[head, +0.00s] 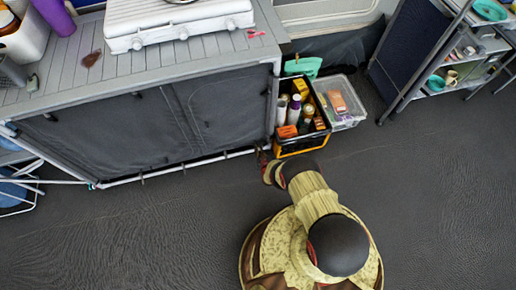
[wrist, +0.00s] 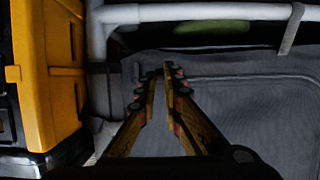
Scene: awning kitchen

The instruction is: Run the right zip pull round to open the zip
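The cabinet's dark grey fabric front (head: 225,110) has a seam line running down near its middle. My gripper (head: 266,158) is low at the cabinet's right end, beside the crate. In the wrist view my gripper (wrist: 162,72) has its fingertips close together over that corner, with a narrow gap. No zip pull can be made out; the fingers may hide it.
A yellow and black crate (wrist: 45,75) stands close beside the fingers; the head view shows it holding bottles (head: 288,143). A clear bin (head: 342,104) stands beyond it. A white frame pole (wrist: 200,13) crosses above the fingertips. Dark floor (head: 130,235) is open at left.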

